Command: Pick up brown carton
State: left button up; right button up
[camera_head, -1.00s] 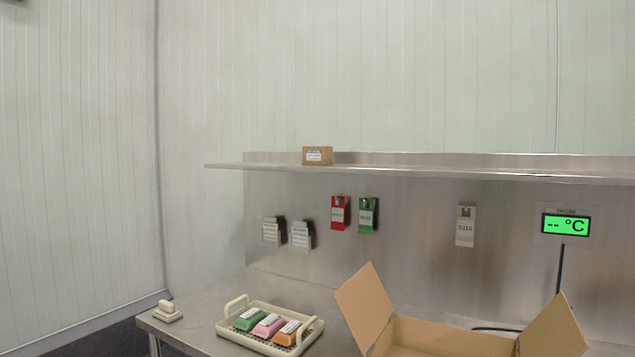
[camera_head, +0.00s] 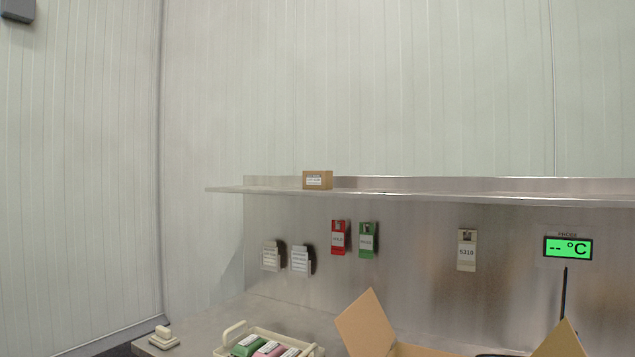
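A small brown carton (camera_head: 318,180) with a white label sits on the metal shelf (camera_head: 420,195), left of the shelf's middle. A larger brown cardboard box (camera_head: 367,326) with open flaps stands on the steel table below, cut off by the bottom edge of the head view. Neither of my grippers shows in the head view.
A cream block (camera_head: 163,338) lies on the table corner. Red and green tags (camera_head: 338,238) hang under the shelf, left of a green display (camera_head: 568,248). The shelf beside the carton is clear.

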aim_at(312, 180)
jog(key=i+j+u, duration=0.1)
jog(key=i+j, duration=0.4)
jog(key=i+j+u, duration=0.1)
jog(key=i+j, duration=0.3)
jog(key=i, duration=0.35)
